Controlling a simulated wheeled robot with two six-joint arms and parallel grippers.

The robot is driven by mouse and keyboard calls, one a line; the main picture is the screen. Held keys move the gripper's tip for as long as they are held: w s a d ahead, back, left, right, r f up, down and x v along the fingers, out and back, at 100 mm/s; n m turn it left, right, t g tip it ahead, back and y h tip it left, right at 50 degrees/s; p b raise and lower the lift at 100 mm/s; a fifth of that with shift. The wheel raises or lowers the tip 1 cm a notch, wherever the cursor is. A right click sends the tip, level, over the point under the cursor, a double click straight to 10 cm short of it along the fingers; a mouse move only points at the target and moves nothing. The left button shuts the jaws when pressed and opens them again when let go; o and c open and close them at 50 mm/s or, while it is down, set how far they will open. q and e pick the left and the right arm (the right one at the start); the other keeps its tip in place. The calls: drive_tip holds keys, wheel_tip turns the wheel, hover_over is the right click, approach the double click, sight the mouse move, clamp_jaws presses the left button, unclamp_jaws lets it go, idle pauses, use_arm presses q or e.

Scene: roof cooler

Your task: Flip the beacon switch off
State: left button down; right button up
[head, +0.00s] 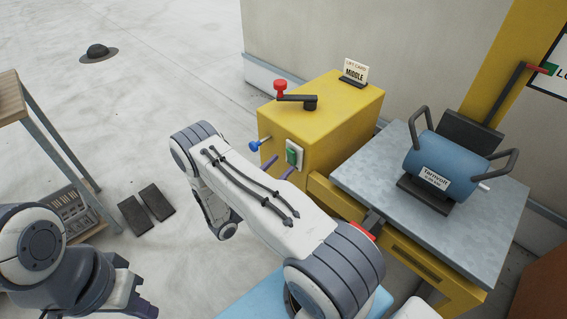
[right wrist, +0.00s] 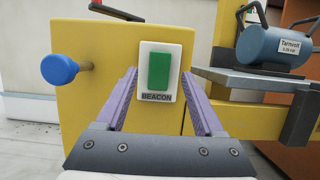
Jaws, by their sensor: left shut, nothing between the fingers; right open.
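The beacon switch (head: 293,155) is a green rocker in a white plate on the front of a yellow box (head: 345,108). In the right wrist view the green rocker (right wrist: 159,70) stands upright above the label "BEACON". I cannot tell which way it is tipped. My right gripper (head: 281,164) is open and faces the switch. Its purple fingers (right wrist: 159,78) lie on either side of the plate, with nothing held. Whether they touch the box is unclear. My left gripper (head: 132,297) is shut and empty at the lower left, far from the box.
A blue knob (right wrist: 60,69) sticks out left of the switch. A red knob with a black lever (head: 296,99) and a "MIDDLE" sign (head: 354,71) are on the box top. A grey table (head: 490,235) with a blue Tarnvolt cylinder (head: 440,165) stands right.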

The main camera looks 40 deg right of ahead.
drive_tip(key=v, duration=0.7)
drive_tip(key=shift+a, duration=0.3)
drive_tip(key=shift+f, duration=0.1)
drive_tip(key=s+a+r+m+g+y, duration=0.6)
drive_tip(key=a+r+m+y, duration=0.1)
drive_tip(key=r, duration=0.3)
drive_tip(key=s+a+r+m+t+y, duration=0.2)
drive_tip(key=s+a+r+y, duration=0.2)
drive_tip(key=s+a+y, duration=0.4)
drive_tip(key=s+a+r+m+t+y, duration=0.3)
drive_tip(key=s+a+r+y, duration=0.2)
drive_tip(key=s+a+y, duration=0.4)
wheel_tip(320, 180, up, 19)
drive_tip(key=w+h+p, duration=0.1)
drive_tip(key=w+p, duration=0.1)
drive_tip(key=p, duration=1.7)
drive_tip(key=shift+w+a+r+g, duration=0.15)
drive_tip(key=shift+w+a+g, duration=0.15)
drive_tip(key=shift+a, duration=0.15)
